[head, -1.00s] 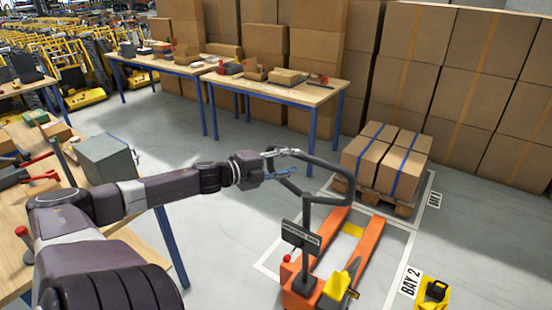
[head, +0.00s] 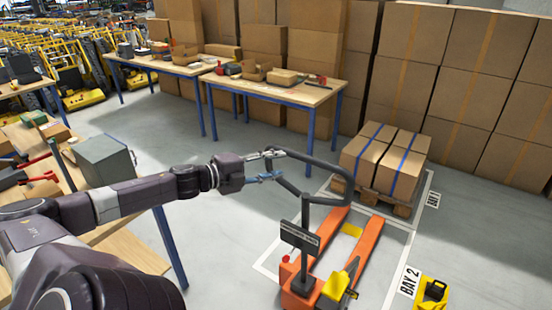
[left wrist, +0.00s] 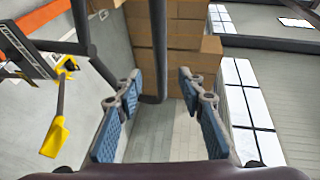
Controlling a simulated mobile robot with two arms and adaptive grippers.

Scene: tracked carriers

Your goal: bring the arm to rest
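My left arm comes in from the left in the head view, stretched to the right above the floor. Its gripper (head: 276,166) is near the dark looped handle (head: 343,180) of the orange pallet truck (head: 355,246). I cannot tell whether the gripper touches the handle. My right gripper is in neither view.
A wooden workbench (head: 120,245) with a grey box (head: 104,160) lies under my arm at the left. A pallet (head: 402,210) with strapped cartons stands behind the truck. A yellow carrier (head: 432,291) is at bottom right. Open floor lies between the benches and truck.

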